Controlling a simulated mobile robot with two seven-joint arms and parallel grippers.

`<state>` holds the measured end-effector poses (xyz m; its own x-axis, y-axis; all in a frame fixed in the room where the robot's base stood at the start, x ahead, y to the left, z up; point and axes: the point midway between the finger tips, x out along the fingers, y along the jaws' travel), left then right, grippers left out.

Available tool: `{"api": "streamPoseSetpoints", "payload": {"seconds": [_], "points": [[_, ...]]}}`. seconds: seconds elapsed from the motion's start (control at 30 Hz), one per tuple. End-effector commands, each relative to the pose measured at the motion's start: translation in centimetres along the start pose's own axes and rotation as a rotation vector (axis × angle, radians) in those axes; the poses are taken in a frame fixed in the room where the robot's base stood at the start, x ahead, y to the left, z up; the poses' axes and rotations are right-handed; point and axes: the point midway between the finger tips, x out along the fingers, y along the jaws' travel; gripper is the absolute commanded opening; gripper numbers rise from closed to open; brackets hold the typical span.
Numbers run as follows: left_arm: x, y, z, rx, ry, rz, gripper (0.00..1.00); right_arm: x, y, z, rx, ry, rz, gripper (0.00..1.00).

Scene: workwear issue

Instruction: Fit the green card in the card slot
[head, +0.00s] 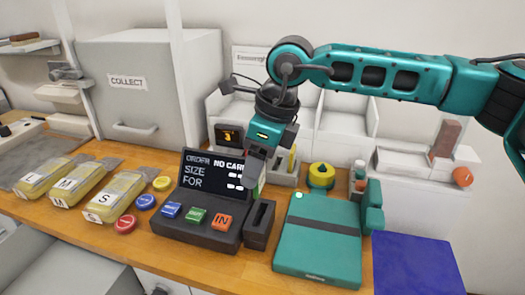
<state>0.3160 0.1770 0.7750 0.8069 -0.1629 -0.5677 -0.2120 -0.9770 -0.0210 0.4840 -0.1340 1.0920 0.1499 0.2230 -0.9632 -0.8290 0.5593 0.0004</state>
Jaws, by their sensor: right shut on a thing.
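My right gripper (254,172) comes down in front of the dark order screen (205,172), which reads "ORDER NO CAR…", the rest covered by the gripper. It is shut on the green card (261,183), of which only a thin green strip shows beside the fingers. The card slot is in the black block (260,226) at the right of the console. The gripper and card are above this block; whether the card touches it cannot be told. My left gripper is not in view.
The console has blue, green and orange "IN" buttons (221,221). Bagged yellow garments (112,202) and coloured discs (145,201) lie left. A teal scale-like box (318,262) and blue mat (418,265) lie right. A grey "COLLECT" cabinet (155,105) stands behind.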

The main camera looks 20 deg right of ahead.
Motion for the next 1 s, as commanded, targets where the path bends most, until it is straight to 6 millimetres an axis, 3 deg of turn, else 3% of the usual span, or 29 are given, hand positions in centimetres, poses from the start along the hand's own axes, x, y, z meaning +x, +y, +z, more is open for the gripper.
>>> {"api": "streamPoseSetpoints", "payload": {"seconds": [0.6, 1.0], "points": [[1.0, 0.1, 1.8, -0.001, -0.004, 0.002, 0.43, 4.9, -0.1, -1.5, 0.001, 0.002, 0.000, 0.32], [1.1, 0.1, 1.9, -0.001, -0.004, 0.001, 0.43, 5.3, -0.1, -1.6, 0.001, 0.001, 0.000, 0.32]]}}
